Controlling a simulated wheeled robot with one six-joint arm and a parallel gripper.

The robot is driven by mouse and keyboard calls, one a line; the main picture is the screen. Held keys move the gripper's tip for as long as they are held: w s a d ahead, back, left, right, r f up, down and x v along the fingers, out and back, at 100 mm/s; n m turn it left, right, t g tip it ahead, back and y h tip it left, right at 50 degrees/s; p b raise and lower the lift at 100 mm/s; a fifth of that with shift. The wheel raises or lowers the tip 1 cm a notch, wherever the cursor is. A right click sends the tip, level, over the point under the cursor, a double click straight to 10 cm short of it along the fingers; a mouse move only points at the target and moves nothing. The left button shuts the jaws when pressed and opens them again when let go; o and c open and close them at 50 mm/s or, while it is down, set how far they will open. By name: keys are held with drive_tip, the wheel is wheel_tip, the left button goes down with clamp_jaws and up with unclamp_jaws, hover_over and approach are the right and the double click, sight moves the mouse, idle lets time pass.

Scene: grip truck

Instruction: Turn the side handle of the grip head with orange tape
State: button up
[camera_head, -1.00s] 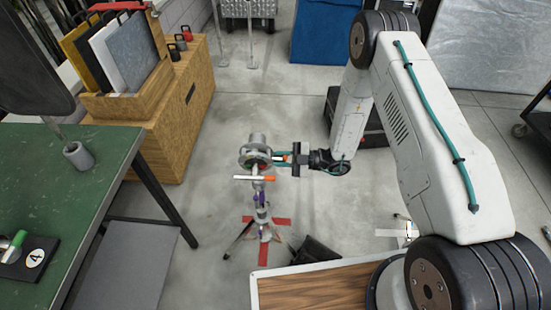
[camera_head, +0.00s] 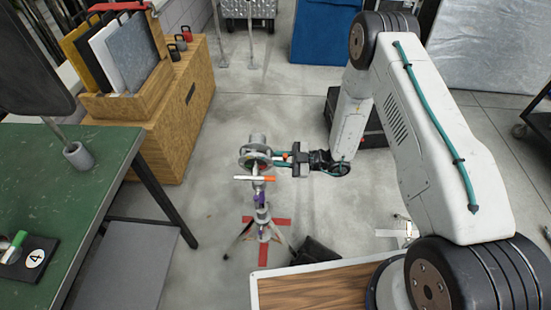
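The grip head (camera_head: 255,157) is a grey metal disc clamp on top of a stand (camera_head: 262,212) with spread legs on the floor. A handle with orange tape (camera_head: 255,178) points across the front of the head, white at its left end and orange at its right. My gripper (camera_head: 282,157) reaches in from the right at the head's height, its fingers beside the right side of the head. A small red-orange spot shows by the fingers. I cannot tell whether the fingers touch a handle or how far apart they are.
Red tape (camera_head: 263,254) marks a cross under the stand. A green table (camera_head: 75,180) is at the left, with a wooden box of panels (camera_head: 150,85) behind it. A wood-topped platform (camera_head: 305,288) lies in front. Floor around the stand is mostly clear.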

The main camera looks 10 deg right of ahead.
drive_tip(key=o, duration=0.4)
drive_tip(key=d, duration=0.7)
drive_tip(key=shift+s+d+f, duration=0.35)
drive_tip(key=shift+s+f, duration=0.1)
